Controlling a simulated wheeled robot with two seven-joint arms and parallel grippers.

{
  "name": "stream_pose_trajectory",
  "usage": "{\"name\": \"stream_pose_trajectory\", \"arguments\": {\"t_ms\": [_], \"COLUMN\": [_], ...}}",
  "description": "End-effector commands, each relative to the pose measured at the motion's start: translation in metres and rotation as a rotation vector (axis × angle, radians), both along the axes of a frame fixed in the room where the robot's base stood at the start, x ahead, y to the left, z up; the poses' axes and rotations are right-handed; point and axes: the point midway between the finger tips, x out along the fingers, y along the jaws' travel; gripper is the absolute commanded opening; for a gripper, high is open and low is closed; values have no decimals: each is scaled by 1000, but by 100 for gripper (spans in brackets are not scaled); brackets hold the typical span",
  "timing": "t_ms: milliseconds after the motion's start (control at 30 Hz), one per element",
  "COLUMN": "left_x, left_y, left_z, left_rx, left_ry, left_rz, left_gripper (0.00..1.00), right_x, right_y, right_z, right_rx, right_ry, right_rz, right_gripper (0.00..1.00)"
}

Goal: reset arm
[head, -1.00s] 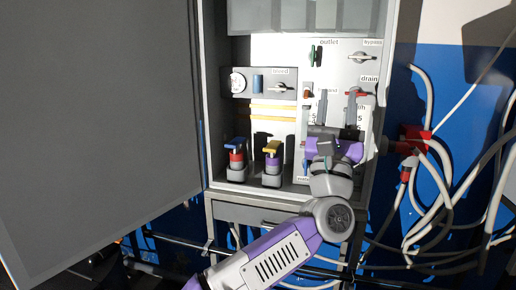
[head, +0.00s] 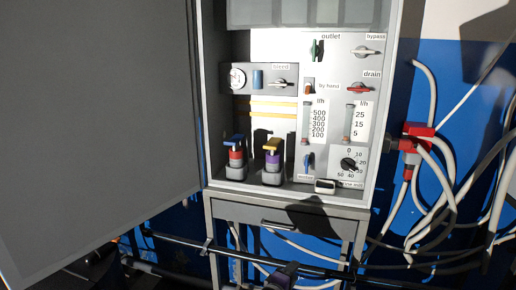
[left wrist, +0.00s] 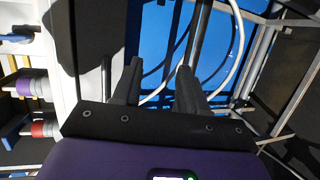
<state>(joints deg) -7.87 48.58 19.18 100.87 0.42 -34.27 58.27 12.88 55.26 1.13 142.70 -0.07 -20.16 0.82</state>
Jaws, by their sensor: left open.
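My left gripper (head: 284,272) shows small and dark at the bottom of the head view, below the cabinet (head: 212,150) and in front of its stand. In the left wrist view my left gripper (left wrist: 159,80) has its two dark fingers spread apart with nothing between them. Behind the fingers are a blue surface, a dark post and white hoses. The rest of the left arm is mostly out of the head view. My right gripper is in neither view.
The open cabinet holds a control panel with an outlet valve (head: 314,49), a drain valve (head: 359,88) and a dial (head: 348,164). Two coloured fittings, blue-topped (head: 236,155) and yellow-topped (head: 272,158), stand inside. A grey door (head: 95,110) fills the left. Hoses (head: 438,190) hang at right.

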Motion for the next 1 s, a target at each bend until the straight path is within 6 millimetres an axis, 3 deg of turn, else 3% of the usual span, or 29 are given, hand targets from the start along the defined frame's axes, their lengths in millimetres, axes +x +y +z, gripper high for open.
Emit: {"name": "stream_pose_trajectory", "arguments": {"t_ms": [33,200,367,500,600,733,833,1000], "left_x": [-11,-62,-135,-216,-272,-325,-347,-354], "left_y": [16,68,119,158,179,195,200,202], "left_z": [-40,-148,-233,-287,-310,-322,-325,-326], "left_rx": [91,371,588,725,782,814,821,823], "left_ry": [44,172,310,433,506,565,586,592], "left_rz": [-17,-118,-267,-440,-564,-688,-743,-759], "left_gripper": [43,43,43,43,43,43,43,43], "right_x": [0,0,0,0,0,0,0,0], "right_y": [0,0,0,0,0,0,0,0], "right_z": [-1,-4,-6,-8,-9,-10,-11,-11], "right_rx": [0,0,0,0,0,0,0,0], "right_ry": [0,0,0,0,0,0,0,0], "right_rz": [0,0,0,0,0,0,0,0], "right_gripper": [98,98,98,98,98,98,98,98]}}
